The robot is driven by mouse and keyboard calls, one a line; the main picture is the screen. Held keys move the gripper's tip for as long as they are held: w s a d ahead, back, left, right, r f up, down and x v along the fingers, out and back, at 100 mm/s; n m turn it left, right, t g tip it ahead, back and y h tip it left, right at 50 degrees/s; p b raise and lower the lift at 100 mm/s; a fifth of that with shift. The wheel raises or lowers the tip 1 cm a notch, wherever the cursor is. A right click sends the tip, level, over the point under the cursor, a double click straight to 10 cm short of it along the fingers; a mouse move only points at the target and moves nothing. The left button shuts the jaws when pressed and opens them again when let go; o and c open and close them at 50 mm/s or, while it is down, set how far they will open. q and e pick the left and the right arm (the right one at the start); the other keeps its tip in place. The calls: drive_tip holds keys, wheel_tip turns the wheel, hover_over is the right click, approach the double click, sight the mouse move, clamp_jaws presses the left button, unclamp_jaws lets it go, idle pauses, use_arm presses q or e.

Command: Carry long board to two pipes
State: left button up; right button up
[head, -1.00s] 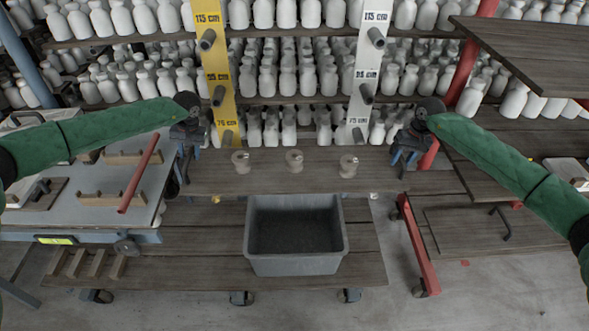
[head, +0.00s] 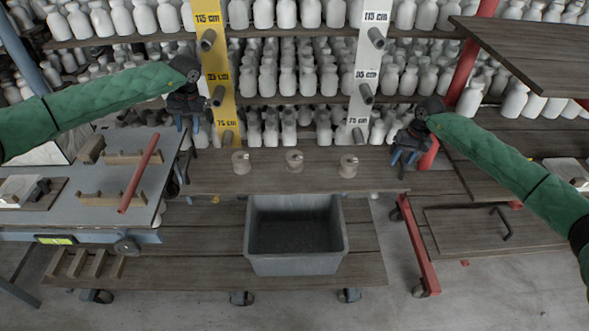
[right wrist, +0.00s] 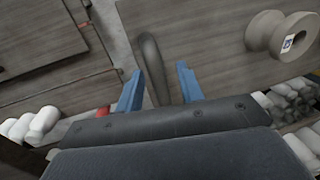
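My right gripper (head: 404,162) is at the board's right end. In the right wrist view its blue fingers (right wrist: 158,88) stand apart, with a dark rounded bar (right wrist: 152,65) between them at the board's end.
A grey bin (head: 295,262) stands below the board on a low slatted deck (head: 200,270). A left bench (head: 90,225) holds a red rod (head: 138,175) on wooden racks. White bottles fill the shelves behind. A dark shelf board (head: 530,55) juts in at upper right.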

drive_tip(key=shift+d+r, duration=0.1)
drive_tip(key=shift+r, duration=0.3)
wheel_tip(320, 180, up, 11)
drive_tip(key=d, duration=0.2)
drive_tip(key=shift+d+f, duration=0.1)
idle(0.4)
